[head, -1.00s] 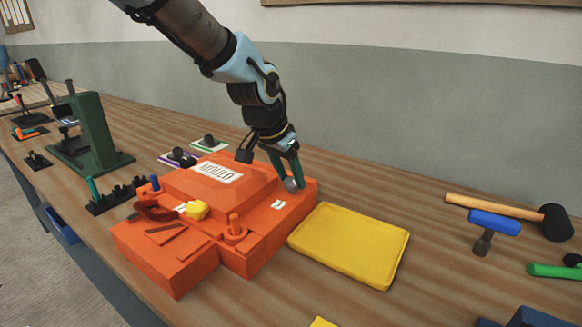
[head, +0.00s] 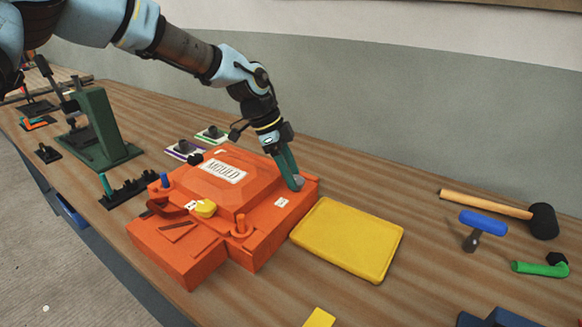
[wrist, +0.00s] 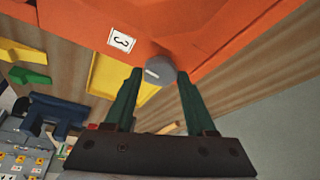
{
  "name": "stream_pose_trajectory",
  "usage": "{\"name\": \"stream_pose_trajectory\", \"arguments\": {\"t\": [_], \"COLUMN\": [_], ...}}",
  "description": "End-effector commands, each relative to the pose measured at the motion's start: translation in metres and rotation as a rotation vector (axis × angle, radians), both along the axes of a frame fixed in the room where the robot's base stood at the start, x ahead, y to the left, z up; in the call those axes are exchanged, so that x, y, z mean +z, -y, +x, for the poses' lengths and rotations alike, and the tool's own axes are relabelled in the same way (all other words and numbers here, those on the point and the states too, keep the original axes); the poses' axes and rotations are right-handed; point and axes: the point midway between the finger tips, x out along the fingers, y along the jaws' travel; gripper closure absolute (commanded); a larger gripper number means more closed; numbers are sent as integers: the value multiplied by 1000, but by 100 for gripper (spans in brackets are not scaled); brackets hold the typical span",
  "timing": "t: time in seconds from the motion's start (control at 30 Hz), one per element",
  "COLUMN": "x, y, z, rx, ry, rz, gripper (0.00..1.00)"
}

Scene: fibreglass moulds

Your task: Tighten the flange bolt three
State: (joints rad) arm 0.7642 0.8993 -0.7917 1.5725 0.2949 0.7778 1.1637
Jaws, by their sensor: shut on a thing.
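The orange mould (head: 262,240) sits on the bench with a "MOULD" label on its raised top. A label reading 3 (wrist: 121,40) is on its flange, beside a grey round bolt head with a pale mark, flange bolt three (wrist: 160,71). In the head view the bolt (head: 298,182) is at the mould's right corner. My gripper (head: 290,172) comes down on it from above. In the wrist view the green fingers of my gripper (wrist: 158,85) stand on either side of the bolt head, closed on it. The bolt's shank is hidden.
A yellow tray (head: 348,240) lies right of the mould. A blue-handled tool (head: 489,222), a black-headed mallet (head: 543,221) and a green tool (head: 538,268) lie further right. A green press (head: 97,125) and a black rack (head: 128,192) stand left. Bare bench lies behind the tray.

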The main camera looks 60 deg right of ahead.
Motion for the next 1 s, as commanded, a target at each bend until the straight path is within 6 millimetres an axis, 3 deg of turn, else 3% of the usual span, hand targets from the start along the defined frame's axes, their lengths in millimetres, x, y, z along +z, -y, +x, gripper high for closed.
{"name": "stream_pose_trajectory", "arguments": {"t": [1.0], "x": [-1], "y": [11], "z": [0], "rx": [-956], "ry": [2], "rz": [1], "gripper": [100]}}
